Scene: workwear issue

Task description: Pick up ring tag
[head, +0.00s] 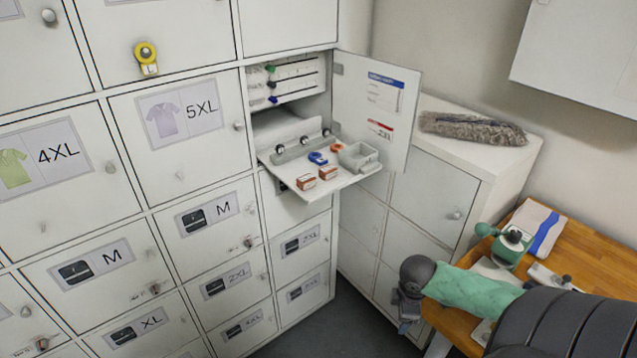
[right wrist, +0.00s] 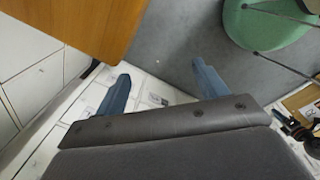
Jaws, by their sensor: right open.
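The fold-down shelf (head: 342,181) of an open locker holds small items. Among them are a blue ring-shaped piece (head: 318,158) and an orange ring-shaped piece (head: 337,149); I cannot tell which is the ring tag. My right gripper (head: 404,325) hangs low beside the wooden table, below and to the right of the shelf, well apart from these pieces. In the right wrist view my right gripper (right wrist: 160,78) has its two blue fingers spread with nothing between them. My left gripper is not in view.
Two small brown boxes (head: 306,182) and a grey bin (head: 358,157) share the shelf. The open locker door (head: 375,105) stands to its right. A wooden table (head: 590,262) carries a green device (head: 510,245). Grey floor (head: 335,325) is clear below.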

